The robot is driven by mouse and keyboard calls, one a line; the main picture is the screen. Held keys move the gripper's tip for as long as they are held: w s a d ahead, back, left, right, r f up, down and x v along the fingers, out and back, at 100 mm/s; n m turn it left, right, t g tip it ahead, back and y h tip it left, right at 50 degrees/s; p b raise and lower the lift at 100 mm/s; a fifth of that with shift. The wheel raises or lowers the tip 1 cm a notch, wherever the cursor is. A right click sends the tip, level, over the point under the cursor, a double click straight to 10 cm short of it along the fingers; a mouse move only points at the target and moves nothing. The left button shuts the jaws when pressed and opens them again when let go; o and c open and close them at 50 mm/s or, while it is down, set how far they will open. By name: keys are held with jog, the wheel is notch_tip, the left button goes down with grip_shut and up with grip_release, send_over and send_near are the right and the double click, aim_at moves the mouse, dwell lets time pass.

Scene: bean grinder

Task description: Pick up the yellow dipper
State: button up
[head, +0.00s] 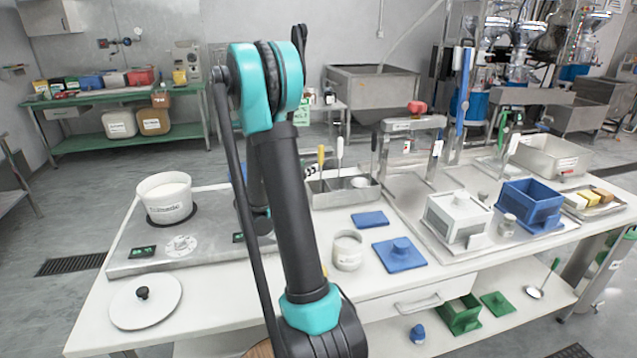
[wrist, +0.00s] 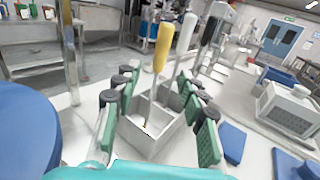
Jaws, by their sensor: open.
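The yellow dipper (head: 321,160) has a yellow handle and stands upright in a metal holder (head: 362,194) at the back of the table, in the head view. In the wrist view the yellow dipper (wrist: 162,48) leans a little in the metal holder (wrist: 150,138), beyond and between my fingers. My gripper (wrist: 155,110) is open and empty, with its green-padded fingers spread to either side of the holder. A white-handled dipper (wrist: 185,34) stands just right of the yellow one.
A dark-handled tool (wrist: 209,30) stands further right in the wrist view. A white jar (head: 347,250), a blue lid (head: 399,255) and a white box (head: 456,215) stand to the right of my arm.

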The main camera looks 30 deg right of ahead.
aim_at(319, 160)
jog(key=x, duration=0.8)
jog(key=shift+w+d, duration=0.15)
jog(key=shift+d, duration=0.05)
grip_shut()
